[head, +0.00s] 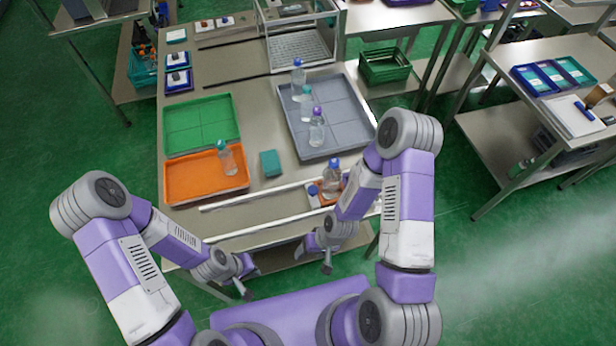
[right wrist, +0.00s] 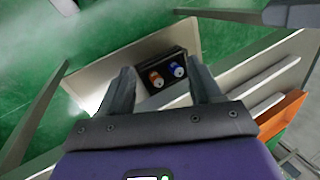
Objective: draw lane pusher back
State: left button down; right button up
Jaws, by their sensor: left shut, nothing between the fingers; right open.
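A lane with two pale rails (head: 256,200) runs along the front of the table. A small orange part (head: 316,198) with blue and white pieces sits at the lane's right end, partly hidden by my right arm; I cannot tell whether it is the lane pusher. A blue-capped bottle (head: 332,174) stands there. My right gripper (head: 314,256) is in front of the table's front edge, apart from the rails. In the right wrist view its fingers (right wrist: 163,88) are open and empty, with the rails to their right. My left gripper (head: 244,291) is shut and empty, in front of the table's edge, further left.
An orange tray (head: 178,196) holds one bottle; a green tray (head: 201,151) is empty. A grey tray (head: 350,132) holds several bottles. A teal block (head: 270,163) lies behind the lane. A dark box (right wrist: 182,65) with two capped items shows in the right wrist view.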

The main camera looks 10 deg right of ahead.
aim_at(313, 189)
jog(key=w+r+n+g+h, duration=0.1)
jog(key=w+n, duration=0.2)
jog(key=w+a+r+n+h, duration=0.1)
jog(key=w+n, duration=0.3)
jog(key=w+r+n+g+h, duration=0.1)
jog(key=w+n, duration=0.2)
jog(key=w, duration=0.1)
jog(key=shift+a+r+g, duration=0.15)
jog(key=shift+r+g, duration=0.1)
jog(key=shift+g, duration=0.05)
jog(key=w+d+r+n+t+h, duration=0.1)
jog(key=w+d+r+n+h, duration=0.15)
jog(key=w, duration=0.25)
jog(key=w+d+r+n+h, duration=0.2)
jog(key=w+r+n+h, duration=0.1)
jog(key=w+r, duration=0.15)
jog(key=shift+m, duration=0.25)
jog(key=shift+w+p+x, duration=0.15)
jog(key=shift+p+x, duration=0.15)
jog(key=shift+x, duration=1.45)
jog(key=shift+w+p+x, duration=0.15)
jog(key=shift+p+x, duration=0.1)
jog(key=shift+x, duration=1.5)
jog(key=shift+a+f, duration=0.1)
grip_shut()
